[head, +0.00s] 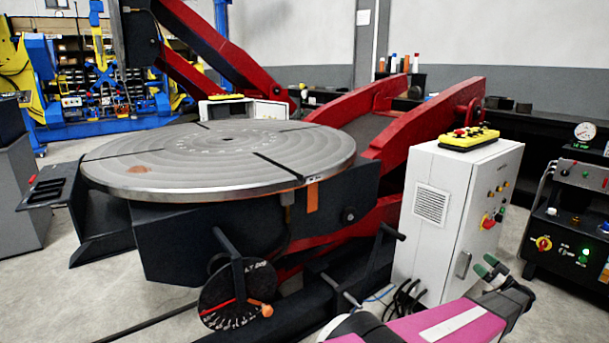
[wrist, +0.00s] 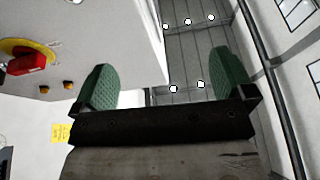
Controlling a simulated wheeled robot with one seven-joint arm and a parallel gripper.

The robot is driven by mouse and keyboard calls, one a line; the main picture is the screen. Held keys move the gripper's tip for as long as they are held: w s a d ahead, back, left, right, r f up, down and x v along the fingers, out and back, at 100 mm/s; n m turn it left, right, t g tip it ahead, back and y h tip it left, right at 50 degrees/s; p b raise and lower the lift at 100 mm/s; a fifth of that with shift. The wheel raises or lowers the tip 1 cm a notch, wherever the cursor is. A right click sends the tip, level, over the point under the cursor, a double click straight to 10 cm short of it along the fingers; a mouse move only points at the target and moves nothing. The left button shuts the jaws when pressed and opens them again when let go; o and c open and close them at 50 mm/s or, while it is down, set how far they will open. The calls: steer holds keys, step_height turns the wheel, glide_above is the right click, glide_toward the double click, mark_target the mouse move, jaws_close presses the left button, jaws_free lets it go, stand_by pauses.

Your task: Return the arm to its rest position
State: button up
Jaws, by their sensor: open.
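My gripper (head: 486,265) is at the lower right of the head view, at the end of my magenta arm. It is in front of the lower right part of the white control cabinet (head: 432,215). In the wrist view my gripper (wrist: 163,84) shows its two green pads wide apart with nothing between them. The cabinet's white face (wrist: 110,35) is close on the left there, with a red knob on a yellow disc (wrist: 28,58). I cannot tell whether the gripper touches the cabinet.
The positioner's round table (head: 220,160) lies nearly level at centre left, with a dial (head: 237,295) below. A yellow pendant (head: 468,138) lies on the cabinet. A dark unit with a gauge (head: 570,220) stands at the right. Floor shows between it and the cabinet.

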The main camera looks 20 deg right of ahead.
steer(key=w+a+f+m+g+y, duration=0.1)
steer(key=w+a+g, duration=0.45)
steer(key=a, duration=0.75)
steer(key=w+a+g+y, duration=0.1)
steer(key=w+a+g, duration=0.2)
steer(key=w+a, duration=0.8)
steer(key=w+a+f+m+g+y, duration=0.1)
steer(key=w+a+g, duration=0.3)
steer(key=a, duration=1.2)
steer(key=s+a+f+g+h, duration=0.2)
steer(key=a+g, duration=0.5)
steer(key=a, duration=1.6)
steer(key=s+a+r+m+h, duration=0.1)
steer(key=s+a+h, duration=0.3)
steer(key=a, duration=0.4)
steer(key=s+a+r+g+h, duration=0.1)
steer(key=s+a+r+h, duration=0.2)
steer(key=a, duration=0.5)
steer(key=shift+s+a+m+h, duration=0.3)
steer(key=shift+s+m+h, duration=0.1)
steer(key=shift+s+h, duration=0.4)
